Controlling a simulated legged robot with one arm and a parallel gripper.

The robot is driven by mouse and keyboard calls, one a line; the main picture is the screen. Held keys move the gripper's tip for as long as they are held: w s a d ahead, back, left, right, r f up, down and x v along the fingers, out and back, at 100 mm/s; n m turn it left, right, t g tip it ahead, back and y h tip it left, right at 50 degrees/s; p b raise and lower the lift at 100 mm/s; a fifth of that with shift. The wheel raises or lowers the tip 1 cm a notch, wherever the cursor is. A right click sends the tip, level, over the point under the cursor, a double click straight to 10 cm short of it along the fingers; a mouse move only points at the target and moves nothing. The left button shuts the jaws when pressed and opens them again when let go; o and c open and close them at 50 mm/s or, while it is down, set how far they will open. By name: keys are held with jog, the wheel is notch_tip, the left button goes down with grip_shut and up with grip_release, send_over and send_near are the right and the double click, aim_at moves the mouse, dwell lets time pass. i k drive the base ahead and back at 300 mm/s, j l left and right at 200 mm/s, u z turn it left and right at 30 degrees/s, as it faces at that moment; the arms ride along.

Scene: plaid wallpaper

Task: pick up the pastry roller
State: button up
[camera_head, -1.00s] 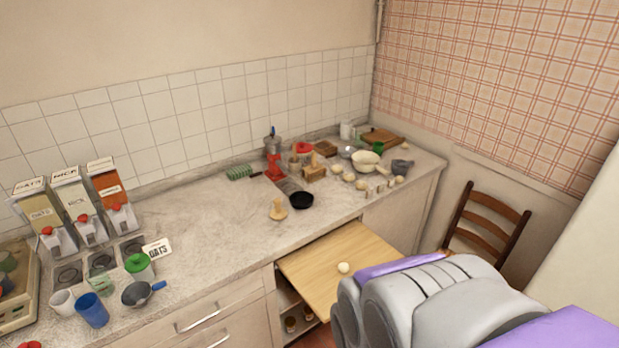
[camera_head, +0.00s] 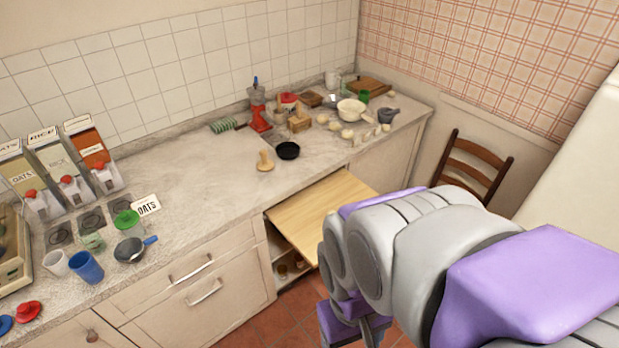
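A small pale wooden tool (camera_head: 265,160) with a knobbed top and a wider foot stands on the stone worktop (camera_head: 200,195), left of a black bowl. It may be the pastry roller, but it is too small to be sure. No other clear roller shape shows. My grey and purple arm fills the lower right and covers part of the view. My gripper's fingers are not in view.
A pull-out wooden board (camera_head: 315,210) juts from the counter, partly behind my arm. The black bowl (camera_head: 288,150), a red grinder (camera_head: 258,112) and a white bowl (camera_head: 351,110) crowd the back. A chair (camera_head: 472,165) stands right. The middle worktop is clear.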

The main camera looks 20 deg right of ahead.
aim_at(300, 116)
jog(key=i+l, duration=1.15)
jog(key=l, duration=0.15)
jog(key=j+u, duration=0.05)
